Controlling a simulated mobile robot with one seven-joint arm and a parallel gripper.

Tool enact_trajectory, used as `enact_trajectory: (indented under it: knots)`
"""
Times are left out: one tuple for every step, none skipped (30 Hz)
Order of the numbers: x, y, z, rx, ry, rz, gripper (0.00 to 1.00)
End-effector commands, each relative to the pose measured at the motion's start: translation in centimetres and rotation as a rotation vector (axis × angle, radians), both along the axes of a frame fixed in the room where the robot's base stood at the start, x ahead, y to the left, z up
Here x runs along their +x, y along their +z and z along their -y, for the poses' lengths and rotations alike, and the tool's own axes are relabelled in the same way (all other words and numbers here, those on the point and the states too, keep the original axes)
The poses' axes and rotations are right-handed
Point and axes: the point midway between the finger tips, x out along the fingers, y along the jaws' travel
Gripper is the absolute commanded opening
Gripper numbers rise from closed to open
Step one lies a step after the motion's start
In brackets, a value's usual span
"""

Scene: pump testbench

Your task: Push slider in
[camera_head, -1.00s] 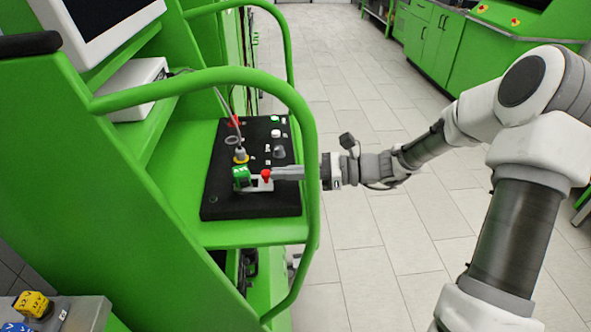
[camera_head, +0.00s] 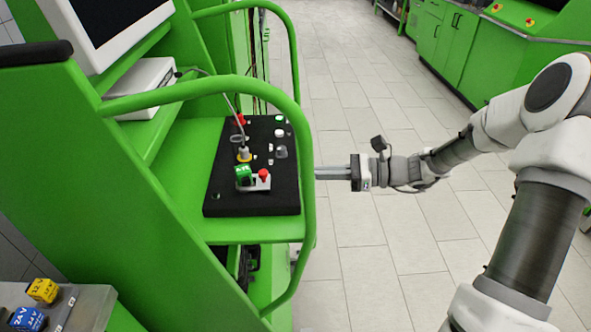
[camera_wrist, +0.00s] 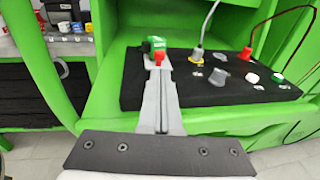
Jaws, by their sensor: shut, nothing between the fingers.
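The slider is a small silver-grey plate (camera_head: 257,185) with a red knob (camera_head: 263,174), on the black panel (camera_head: 226,204). A green block (camera_head: 243,173) stands directly left of the knob. My gripper (camera_head: 318,172) is shut and empty, to the right of the slider with a clear gap, at the right-hand green rail. In the wrist view its long grey fingers (camera_wrist: 158,76) point toward the red knob (camera_wrist: 158,57) and green block (camera_wrist: 157,44). They overlap the slider's near part there. How far the slider sits in the block is too small to tell.
The green curved rail (camera_head: 307,150) runs round the panel's right side, close to my fingers. A yellow-collared plug with a cable (camera_head: 244,153) stands behind the green block. White and grey knobs (camera_head: 281,152) sit at the panel's right. The tiled floor (camera_head: 355,245) is open at right.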

Motion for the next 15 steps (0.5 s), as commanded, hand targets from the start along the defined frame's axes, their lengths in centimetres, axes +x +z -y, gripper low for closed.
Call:
enact_trajectory:
  knots:
    - [-0.1,0.2,1.2,0.000,-0.002,0.001,0.00]
    - [-0.2,0.3,1.9,-0.001,-0.002,0.000,0.00]
    - [-0.4,0.4,2.8,0.000,-0.002,0.000,0.00]
    - [-0.4,0.4,3.4,0.000,-0.002,0.000,0.00]
    - [-0.5,0.5,3.9,0.000,-0.001,0.001,0.00]
    - [-0.6,0.6,4.6,0.000,-0.001,0.000,0.00]
    - [-0.7,0.6,5.0,0.000,-0.002,0.000,0.00]
    - [-0.8,0.6,5.4,0.000,-0.001,0.000,0.00]
    - [-0.8,0.7,5.8,0.000,0.000,0.001,0.00]
    - [-0.9,0.7,6.1,0.000,0.000,0.001,0.00]
    - [-0.9,0.8,6.3,0.000,0.000,0.001,0.00]
    - [-0.9,0.8,6.6,0.000,0.000,0.000,0.00]
    - [-1.0,0.8,6.7,0.001,0.001,0.000,0.00]
    - [-1.0,0.8,6.8,0.001,0.001,0.000,0.00]
    - [-1.0,0.8,6.9,0.001,0.001,-0.001,0.00]
